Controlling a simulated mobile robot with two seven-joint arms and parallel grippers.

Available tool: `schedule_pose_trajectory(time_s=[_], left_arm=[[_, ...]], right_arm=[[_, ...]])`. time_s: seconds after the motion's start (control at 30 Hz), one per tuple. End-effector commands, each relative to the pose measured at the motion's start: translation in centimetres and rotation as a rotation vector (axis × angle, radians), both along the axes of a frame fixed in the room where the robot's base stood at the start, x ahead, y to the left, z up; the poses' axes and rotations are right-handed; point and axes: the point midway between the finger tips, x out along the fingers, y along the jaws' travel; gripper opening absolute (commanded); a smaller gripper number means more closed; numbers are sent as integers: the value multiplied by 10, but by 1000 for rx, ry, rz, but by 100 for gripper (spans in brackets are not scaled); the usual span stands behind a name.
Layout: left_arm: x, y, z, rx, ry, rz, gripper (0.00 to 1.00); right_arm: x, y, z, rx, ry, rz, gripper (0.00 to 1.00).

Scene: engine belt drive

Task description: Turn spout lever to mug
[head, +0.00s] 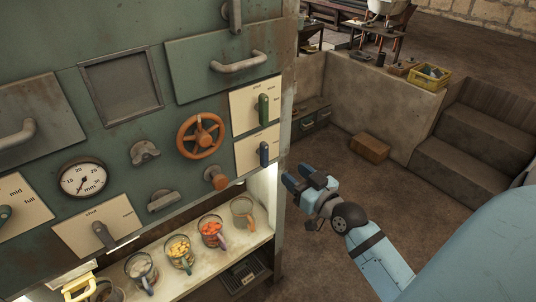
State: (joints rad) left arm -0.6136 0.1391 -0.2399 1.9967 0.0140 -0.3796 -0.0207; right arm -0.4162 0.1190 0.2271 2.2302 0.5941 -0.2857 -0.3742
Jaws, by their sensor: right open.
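Several levers on cream plates sit on the green machine front (130,190). A blue-handled lever (263,153) points about upright on the lower right plate, and a green-handled lever (263,107) stands upright on the plate above it. A grey lever (104,235) is on the lower left plate. Most plate words are too small to read, so I cannot tell which is the spout lever. Clear mugs stand on the shelf below; the rightmost mug (242,210) looks empty. My right gripper (297,181) is open and empty, right of the blue-handled lever and apart from it.
An orange handwheel (200,136), a gauge (83,179) and an orange knob (216,178) stick out from the front. Filled mugs (180,254) stand along the shelf (205,272). The floor right of the machine is open, with a brown box (370,149) and steps (465,150) beyond.

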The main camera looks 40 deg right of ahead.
Motion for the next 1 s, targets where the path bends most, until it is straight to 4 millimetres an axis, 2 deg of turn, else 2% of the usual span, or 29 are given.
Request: schedule_pose_trajectory(time_s=[0.1,0.3,0.5,0.7,0.97,1.0], left_arm=[[1,1,10,1,-6,2,43],[1,3,16,3,-6,3,43],[0,3,15,6,2,4,43],[-1,4,15,7,5,4,43],[0,4,16,6,3,4,43],[0,3,17,6,2,4,43]], right_arm=[[26,0,3,2,-3,-1,47],[69,0,3,3,-2,0,47],[100,1,1,2,1,0,47],[114,1,0,1,1,1,47],[115,1,0,0,2,1,47],[115,1,-1,0,2,1,44]])
